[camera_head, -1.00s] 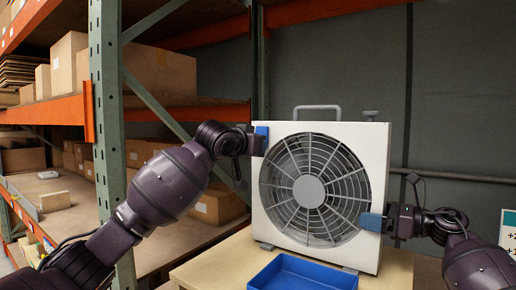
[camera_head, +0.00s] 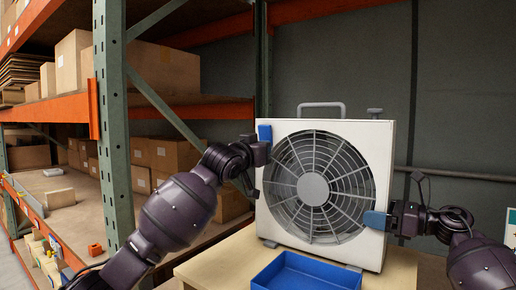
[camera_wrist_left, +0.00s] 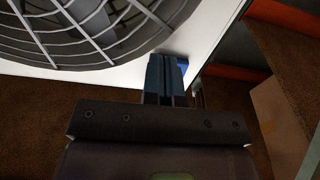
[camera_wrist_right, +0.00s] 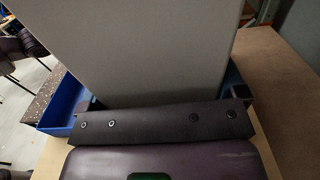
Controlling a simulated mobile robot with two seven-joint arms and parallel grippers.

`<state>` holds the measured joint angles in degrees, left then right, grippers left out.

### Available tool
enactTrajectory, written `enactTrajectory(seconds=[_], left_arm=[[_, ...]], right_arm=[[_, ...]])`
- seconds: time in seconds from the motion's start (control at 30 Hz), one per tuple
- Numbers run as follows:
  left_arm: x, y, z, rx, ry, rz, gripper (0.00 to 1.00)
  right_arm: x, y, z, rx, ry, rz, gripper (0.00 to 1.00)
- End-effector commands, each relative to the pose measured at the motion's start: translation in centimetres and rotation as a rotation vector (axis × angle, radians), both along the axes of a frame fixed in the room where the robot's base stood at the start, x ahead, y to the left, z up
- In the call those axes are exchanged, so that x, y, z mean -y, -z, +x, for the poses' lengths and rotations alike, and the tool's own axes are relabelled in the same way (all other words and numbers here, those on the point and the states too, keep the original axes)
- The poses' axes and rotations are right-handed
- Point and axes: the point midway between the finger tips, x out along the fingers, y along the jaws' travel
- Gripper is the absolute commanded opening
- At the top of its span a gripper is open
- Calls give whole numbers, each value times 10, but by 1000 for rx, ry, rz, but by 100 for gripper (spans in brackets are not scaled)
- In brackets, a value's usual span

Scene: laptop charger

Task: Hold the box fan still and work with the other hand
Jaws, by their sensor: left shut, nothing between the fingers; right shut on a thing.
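The white box fan (camera_head: 280,225) with a round grey grille stands upright on a wooden table. My right gripper (camera_head: 374,220) is shut on the fan's right side, with one blue finger over the front edge. In the right wrist view the fan's grey side panel (camera_wrist_right: 140,50) fills the space between the fingers.
A blue tray (camera_head: 262,283) sits on the wooden table (camera_head: 212,260) in front of the fan. A shelf rack with a green post (camera_head: 113,130) and cardboard boxes (camera_head: 165,68) stands at the left. A grey handle (camera_head: 321,105) tops the fan.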

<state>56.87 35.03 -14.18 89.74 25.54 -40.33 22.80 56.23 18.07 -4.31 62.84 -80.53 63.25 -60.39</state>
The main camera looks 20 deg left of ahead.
Motion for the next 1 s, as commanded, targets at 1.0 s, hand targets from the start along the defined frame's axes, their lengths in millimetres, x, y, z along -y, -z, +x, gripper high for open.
enactTrajectory(seconds=[1.0], left_arm=[[-39,25,-125,1,0,0,0]], right_arm=[[0,1,0,-1,1,-1,17]])
